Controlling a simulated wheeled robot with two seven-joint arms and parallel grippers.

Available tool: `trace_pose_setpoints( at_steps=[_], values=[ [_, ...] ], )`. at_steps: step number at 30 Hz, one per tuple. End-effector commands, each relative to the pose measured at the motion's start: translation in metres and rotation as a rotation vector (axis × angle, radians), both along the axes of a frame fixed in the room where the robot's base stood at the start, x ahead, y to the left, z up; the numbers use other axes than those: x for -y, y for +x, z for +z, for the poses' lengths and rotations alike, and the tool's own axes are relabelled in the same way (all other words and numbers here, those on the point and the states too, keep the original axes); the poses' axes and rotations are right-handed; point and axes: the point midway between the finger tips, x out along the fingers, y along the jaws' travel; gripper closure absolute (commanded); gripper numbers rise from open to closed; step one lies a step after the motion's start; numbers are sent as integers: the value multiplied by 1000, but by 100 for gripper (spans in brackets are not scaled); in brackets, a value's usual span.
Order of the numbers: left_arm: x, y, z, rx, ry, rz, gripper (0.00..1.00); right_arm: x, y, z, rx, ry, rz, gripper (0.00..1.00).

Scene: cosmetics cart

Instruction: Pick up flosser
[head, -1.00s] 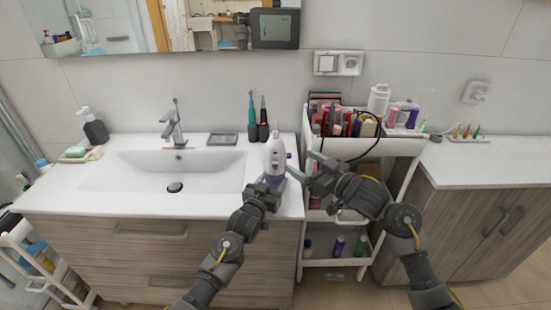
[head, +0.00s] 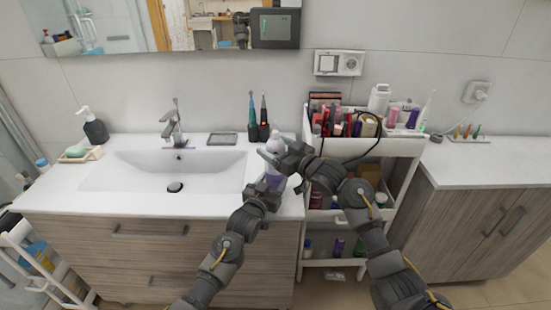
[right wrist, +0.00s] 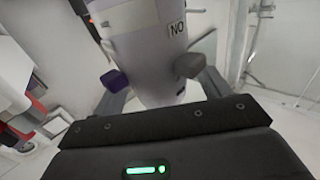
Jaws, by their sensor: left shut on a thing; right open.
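Contact with the right fingers is unclear.
Two electric toothbrushes (head: 258,120) stand behind the flosser. The sink (head: 170,165) lies to the left. A white cart (head: 400,147) packed with cosmetics is at the right, with a black cable hanging over its front. The right counter (head: 480,165) is mostly clear.

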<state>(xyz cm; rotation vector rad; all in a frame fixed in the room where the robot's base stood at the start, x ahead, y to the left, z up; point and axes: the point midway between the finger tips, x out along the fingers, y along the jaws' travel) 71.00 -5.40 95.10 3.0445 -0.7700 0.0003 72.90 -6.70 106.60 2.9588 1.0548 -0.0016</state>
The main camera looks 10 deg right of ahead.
Motion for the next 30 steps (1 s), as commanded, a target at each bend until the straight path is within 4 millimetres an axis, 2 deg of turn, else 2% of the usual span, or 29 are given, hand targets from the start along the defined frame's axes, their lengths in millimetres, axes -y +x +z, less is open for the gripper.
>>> trace_pose_setpoints(
  at_steps=[8,19,26,30],
  values=[
    [0,0,0,0,0,1,67,-1,3,0,0,0,-1,24],
    [0,0,0,0,0,1,67,-1,3,0,0,0,-1,72],
    [0,0,0,0,0,1,67,-1,3,2,2,0,-1,74],
    [0,0,0,0,0,1,67,-1,3,16,5,0,0,74]
  ],
)
